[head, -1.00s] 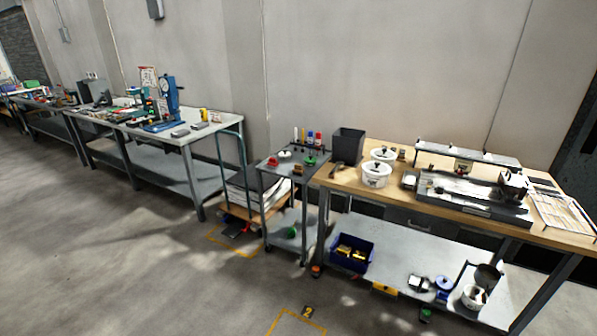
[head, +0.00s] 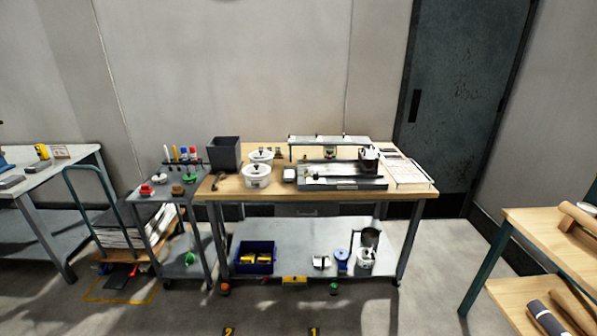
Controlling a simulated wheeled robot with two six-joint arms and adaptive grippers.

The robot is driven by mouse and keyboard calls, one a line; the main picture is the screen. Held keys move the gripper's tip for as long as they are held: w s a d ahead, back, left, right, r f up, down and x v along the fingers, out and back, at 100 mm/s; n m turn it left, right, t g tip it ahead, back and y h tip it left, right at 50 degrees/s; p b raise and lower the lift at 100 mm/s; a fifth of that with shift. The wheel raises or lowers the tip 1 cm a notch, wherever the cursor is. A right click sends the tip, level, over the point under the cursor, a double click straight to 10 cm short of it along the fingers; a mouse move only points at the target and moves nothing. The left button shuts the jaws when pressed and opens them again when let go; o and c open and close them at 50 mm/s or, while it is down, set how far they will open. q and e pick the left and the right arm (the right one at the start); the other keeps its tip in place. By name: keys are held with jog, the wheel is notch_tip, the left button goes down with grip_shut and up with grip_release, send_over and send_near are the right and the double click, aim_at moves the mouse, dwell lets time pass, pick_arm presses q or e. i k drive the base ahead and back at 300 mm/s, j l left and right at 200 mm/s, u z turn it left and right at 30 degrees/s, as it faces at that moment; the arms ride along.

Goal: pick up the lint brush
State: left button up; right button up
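I cannot pick out a lint brush for certain at this size. A small dark thing with a handle-like shape (head: 218,181) lies at the left end of the wooden workbench top (head: 300,192); I cannot tell what it is. Other small tools on the bench and the cart are too small to name. Neither of my grippers is in view.
A grey cart (head: 171,205) with bottles stands left of the workbench. The bench carries a dark bin (head: 224,153), white tubs (head: 257,175) and a metal fixture (head: 342,182). A blue bin (head: 254,257) sits below. A wooden shelf (head: 540,236) with rolls stands right.

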aim_at(178, 192)
jog(key=i+j, duration=1.4)
jog(key=i+u, duration=0.05)
jog(key=i, duration=0.05)
